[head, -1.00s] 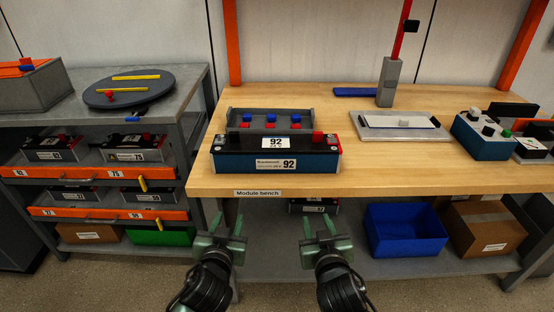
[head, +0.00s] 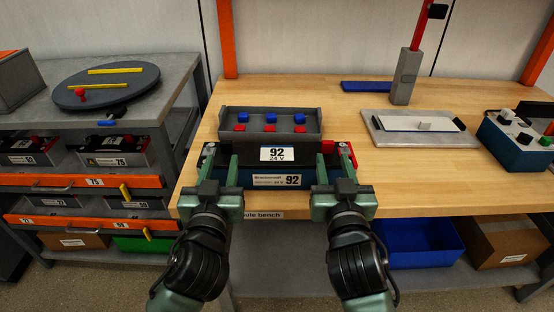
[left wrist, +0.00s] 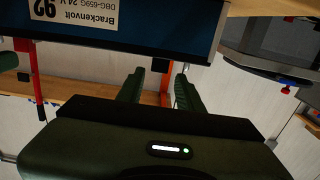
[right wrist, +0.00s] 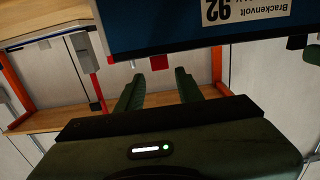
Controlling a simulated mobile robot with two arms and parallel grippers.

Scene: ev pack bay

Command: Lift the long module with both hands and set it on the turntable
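The long module (head: 262,178), dark blue with a black top and a "92" label, lies at the front edge of the wooden bench. Its label side also shows in the left wrist view (left wrist: 125,22) and the right wrist view (right wrist: 175,35). My left gripper (head: 220,160) is open at the module's left end, and my right gripper (head: 333,160) is open at its right end. Both wrist views show the fingers apart; whether they touch the module I cannot tell. The round dark turntable (head: 128,85) stands on the grey cart at the left, with two yellow bars and a red knob.
A grey tray (head: 228,128) with red and blue pieces sits right behind the module. A grey plate (head: 385,138), a post (head: 405,78) and a blue-white control box (head: 510,140) stand to the right. A gap separates the bench (head: 470,185) from the cart (head: 40,100).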

